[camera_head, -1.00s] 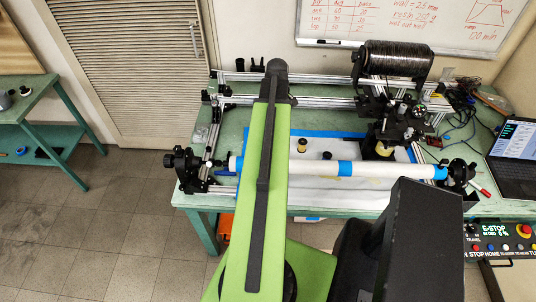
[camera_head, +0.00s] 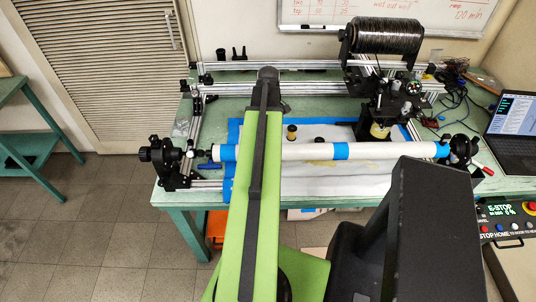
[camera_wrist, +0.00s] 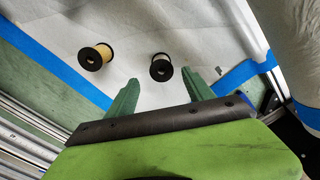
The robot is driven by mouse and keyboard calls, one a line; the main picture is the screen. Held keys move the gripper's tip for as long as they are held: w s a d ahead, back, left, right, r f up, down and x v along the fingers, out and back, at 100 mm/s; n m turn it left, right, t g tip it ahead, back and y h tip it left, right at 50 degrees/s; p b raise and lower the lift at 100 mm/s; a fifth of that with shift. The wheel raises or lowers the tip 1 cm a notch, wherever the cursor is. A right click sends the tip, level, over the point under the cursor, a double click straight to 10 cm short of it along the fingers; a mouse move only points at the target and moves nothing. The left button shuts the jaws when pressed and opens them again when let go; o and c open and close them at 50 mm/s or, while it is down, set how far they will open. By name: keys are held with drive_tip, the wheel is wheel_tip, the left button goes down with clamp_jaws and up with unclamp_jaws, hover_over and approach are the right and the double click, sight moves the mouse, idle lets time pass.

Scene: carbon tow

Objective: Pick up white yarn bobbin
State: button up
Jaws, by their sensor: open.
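The white yarn bobbin (camera_wrist: 161,67), with black end flanges, lies on a white sheet in the wrist view. My gripper (camera_wrist: 162,80) is open and empty, its two green fingers pointing toward this bobbin, which appears just beyond and between the tips. I cannot tell the height gap. A tan yarn bobbin (camera_wrist: 97,57) with black flanges is to its left. In the head view the tan bobbin (camera_head: 291,132) is behind the long white tube, and another small dark-topped bobbin (camera_head: 318,140) is right of it, partly hidden. My gripper does not show there.
The long white tube (camera_head: 375,150) with blue bands spans the bench front. A black-wound spool (camera_head: 385,36) and carriage stand at the back right. Blue tape (camera_wrist: 262,67) edges the sheet. A laptop (camera_head: 518,130) is at the right.

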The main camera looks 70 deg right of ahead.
drive_tip(key=f+b, duration=0.5)
drive_tip(key=shift+a+f, duration=0.2)
drive_tip(key=shift+f, duration=0.15)
drive_tip(key=shift+r, duration=0.2)
clamp_jaws()
